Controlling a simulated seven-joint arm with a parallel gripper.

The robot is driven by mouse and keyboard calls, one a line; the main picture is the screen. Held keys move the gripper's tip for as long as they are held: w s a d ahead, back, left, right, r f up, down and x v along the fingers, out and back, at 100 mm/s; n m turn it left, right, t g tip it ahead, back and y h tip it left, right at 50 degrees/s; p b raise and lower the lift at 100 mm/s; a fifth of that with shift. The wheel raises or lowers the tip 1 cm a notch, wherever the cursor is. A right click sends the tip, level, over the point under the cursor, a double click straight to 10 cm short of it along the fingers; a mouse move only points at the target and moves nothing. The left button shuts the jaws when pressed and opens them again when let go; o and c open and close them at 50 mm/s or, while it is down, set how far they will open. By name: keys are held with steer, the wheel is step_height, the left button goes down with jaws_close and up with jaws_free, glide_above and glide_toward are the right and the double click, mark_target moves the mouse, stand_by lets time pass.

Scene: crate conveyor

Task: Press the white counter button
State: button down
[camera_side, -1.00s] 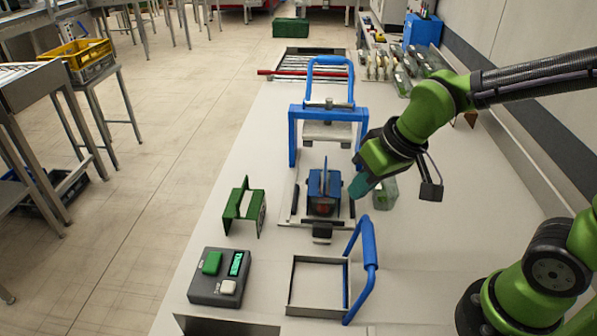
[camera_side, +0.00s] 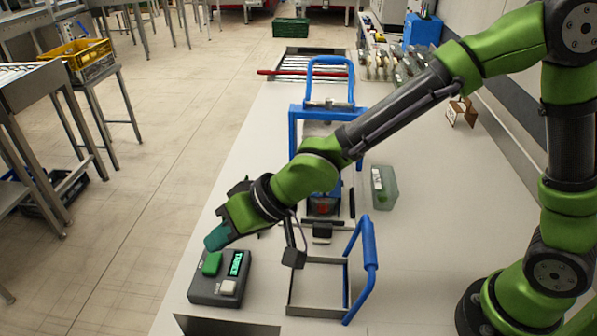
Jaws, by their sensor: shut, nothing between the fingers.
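The counter is a dark grey box (camera_side: 205,293) near the front left of the bench. It has a white button (camera_side: 228,287) at its lower right, a green button (camera_side: 212,264) at its upper left and a lit green display (camera_side: 236,263). My gripper (camera_side: 217,238) points down and left, just beyond the counter's far edge, close to the green button in the picture. Its teal fingertips are shut and empty. I cannot tell whether they touch the counter. The white button is in clear view.
A metal frame with a blue handle (camera_side: 368,255) stands right of the counter. A blue press frame (camera_side: 294,125) stands behind my arm. A translucent container (camera_side: 384,188) is to the right. The bench between the counter and the metal frame is clear.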

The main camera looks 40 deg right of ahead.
mark_target(234, 285)
steer(key=shift+f, duration=4.45)
steer(key=shift+f, duration=0.15)
steer(key=shift+f, duration=0.25)
steer(key=shift+f, duration=0.55)
steer(key=shift+r, duration=1)
steer(key=shift+r, duration=2.5)
